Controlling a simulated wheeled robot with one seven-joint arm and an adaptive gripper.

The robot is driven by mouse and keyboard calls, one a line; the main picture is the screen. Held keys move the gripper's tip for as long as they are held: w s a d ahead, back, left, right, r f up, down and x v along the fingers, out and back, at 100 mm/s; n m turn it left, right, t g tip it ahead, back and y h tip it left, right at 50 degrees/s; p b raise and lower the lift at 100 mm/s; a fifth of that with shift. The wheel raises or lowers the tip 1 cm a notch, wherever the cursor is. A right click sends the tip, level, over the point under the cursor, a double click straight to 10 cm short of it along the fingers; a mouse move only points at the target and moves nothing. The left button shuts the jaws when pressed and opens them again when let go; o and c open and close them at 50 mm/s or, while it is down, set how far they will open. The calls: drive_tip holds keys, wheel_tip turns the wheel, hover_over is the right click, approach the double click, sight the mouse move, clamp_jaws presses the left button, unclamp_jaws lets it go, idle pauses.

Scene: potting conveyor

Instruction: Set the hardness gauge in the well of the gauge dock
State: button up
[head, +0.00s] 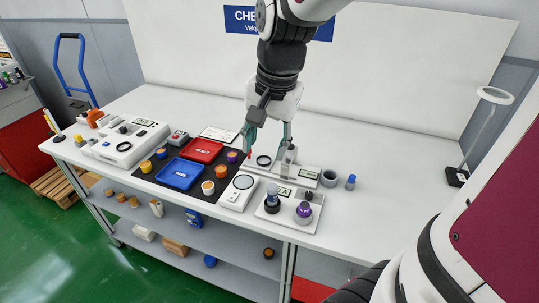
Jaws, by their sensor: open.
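My gripper (268,146) points down over the middle of the bench, its two fingers apart. Nothing shows between them. Below the fingers is a low white base with a dark ring (264,160), and a small grey upright piece (289,156) stands at its right, close under the right finger. At this size I cannot tell whether this piece is the hardness gauge or part of a fixture. I cannot tell for certain which unit is the gauge dock.
A black mat (150,178) carries a blue tray (180,174), a red tray (202,150) and several small pots. In front stand a white scale-like unit (238,192) and a white plate (290,216) with dark and purple-topped items.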

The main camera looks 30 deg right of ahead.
drive_tip(key=s+a+r+n+t, duration=0.1)
drive_tip(key=s+a+r+n, duration=0.1)
drive_tip(key=s+n, duration=0.3)
drive_tip(key=s+a+r+n+t, duration=0.2)
drive_tip(key=s+r+n, duration=0.1)
drive_tip(key=s+n, duration=0.2)
drive_tip(key=shift+s+a+r+n, duration=0.25)
drive_tip(key=shift+s+a+n, duration=0.05)
drive_tip(key=shift+s, duration=0.95)
